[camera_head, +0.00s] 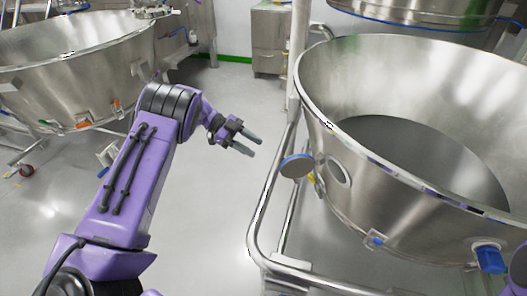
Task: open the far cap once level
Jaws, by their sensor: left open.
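A large steel bowl (415,207) stands on the right in a tubular frame. A round blue-grey cap (297,166) sticks out from its left side, next to a round port-like disc (336,172) in the wall. I cannot tell which of the bowl's caps is the far one. A blue fitting (489,258) and a smaller blue one (375,240) sit lower on the bowl's front side. My left gripper (252,144) is open and empty, up and left of the round cap and apart from it. My right gripper is not seen.
The frame's rail (262,205) runs between my left arm and the bowl. Another steel bowl (75,68) stands at the left behind my arm. A steel cabinet (270,40) is at the back. The grey floor (215,190) between the bowls is clear.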

